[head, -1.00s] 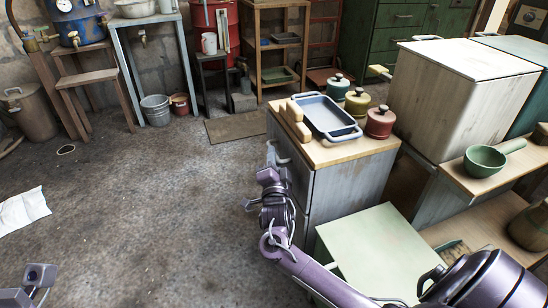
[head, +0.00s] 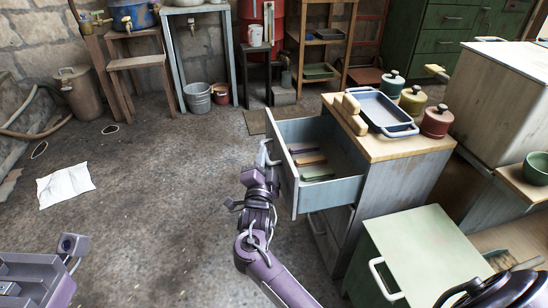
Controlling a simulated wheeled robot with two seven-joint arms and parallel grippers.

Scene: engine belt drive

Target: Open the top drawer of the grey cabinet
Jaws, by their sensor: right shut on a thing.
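The grey cabinet (head: 395,180) stands right of centre with a wooden top. Its top drawer (head: 330,193) is pulled far out to the left, and several coloured items (head: 313,164) lie inside it. The drawer handle (head: 265,152) is a pale bar on the drawer front. My right gripper (head: 262,168) is at this front, shut on the handle; its fingertips are partly hidden by the wrist.
On the cabinet top are a blue tray (head: 412,130), wooden blocks (head: 351,104) and lidded pots (head: 437,122). A pale green cabinet (head: 425,245) stands in front, at the lower right.

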